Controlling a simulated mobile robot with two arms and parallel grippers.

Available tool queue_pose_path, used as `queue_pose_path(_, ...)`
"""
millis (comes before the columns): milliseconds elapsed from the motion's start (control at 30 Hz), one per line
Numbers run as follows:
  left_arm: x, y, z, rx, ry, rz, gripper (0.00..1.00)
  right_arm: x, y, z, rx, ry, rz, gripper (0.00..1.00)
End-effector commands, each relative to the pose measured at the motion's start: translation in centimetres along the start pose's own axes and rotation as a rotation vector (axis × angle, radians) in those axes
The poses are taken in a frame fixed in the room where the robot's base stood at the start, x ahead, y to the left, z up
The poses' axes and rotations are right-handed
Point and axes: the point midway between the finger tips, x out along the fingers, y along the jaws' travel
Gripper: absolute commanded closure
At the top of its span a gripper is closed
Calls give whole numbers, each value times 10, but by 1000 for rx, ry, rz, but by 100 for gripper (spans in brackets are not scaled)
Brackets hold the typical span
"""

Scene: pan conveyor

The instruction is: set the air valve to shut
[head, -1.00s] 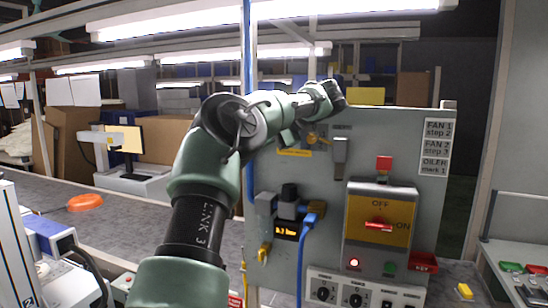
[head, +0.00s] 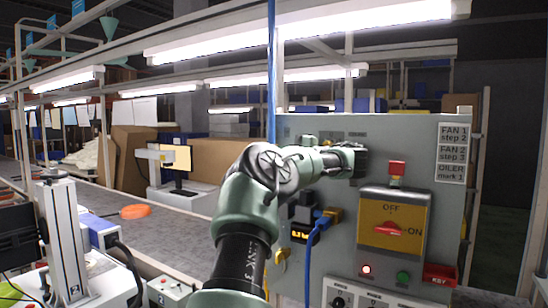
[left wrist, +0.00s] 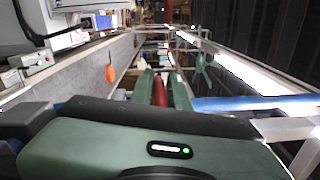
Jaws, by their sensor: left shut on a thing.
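My left gripper (head: 353,161) is at the upper part of the grey control panel (head: 410,145), shut on what I take to be the handle of the air valve. The fingertips and the handle are hidden behind the dark gripper body in the head view, so the handle's position cannot be told. My right gripper is in neither view.
A red button (head: 397,168) sits above the plate. A blue pipe (head: 271,70) runs up beside the panel.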

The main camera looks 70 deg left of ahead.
Motion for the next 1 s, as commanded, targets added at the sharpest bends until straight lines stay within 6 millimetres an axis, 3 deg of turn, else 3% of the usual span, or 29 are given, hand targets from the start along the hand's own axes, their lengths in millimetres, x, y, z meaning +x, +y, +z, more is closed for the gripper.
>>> queue_pose_path(367,0,1,-2,2,4,-2,100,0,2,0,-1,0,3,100)
queue_pose_path(400,0,1,-1,2,4,-1,72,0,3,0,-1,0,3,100)
queue_pose_path(433,0,1,-1,2,3,-1,66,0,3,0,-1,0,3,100)
queue_pose_path(800,0,-2,0,-2,0,-2,66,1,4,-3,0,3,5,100)
queue_pose_path(1000,1,-28,6,-8,-1,-3,66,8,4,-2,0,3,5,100)
